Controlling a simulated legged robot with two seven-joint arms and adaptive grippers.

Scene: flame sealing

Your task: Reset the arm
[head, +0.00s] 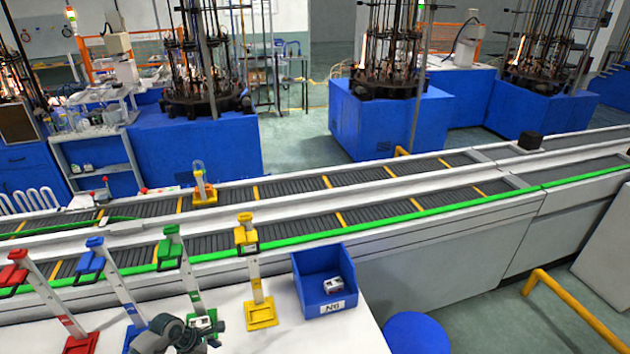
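One of my grippers (198,335), dark grey, shows at the bottom edge left of centre, beside the foot of the green-topped stand (187,268). I take it to be my left one. Its fingers are small and overlap the things behind, so I cannot tell whether they are open or shut. A small white item (203,322) shows right at the fingers; I cannot tell whether they touch it. The rest of that arm is cut off by the lower edge. My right gripper is out of view.
Red (50,300), blue (117,285) and yellow (254,270) stands flank it on the white table (290,335). A blue bin (320,268) labelled N6 holds a small white item (333,286). Conveyors (350,215) run behind. A blue round top (417,333) stands right.

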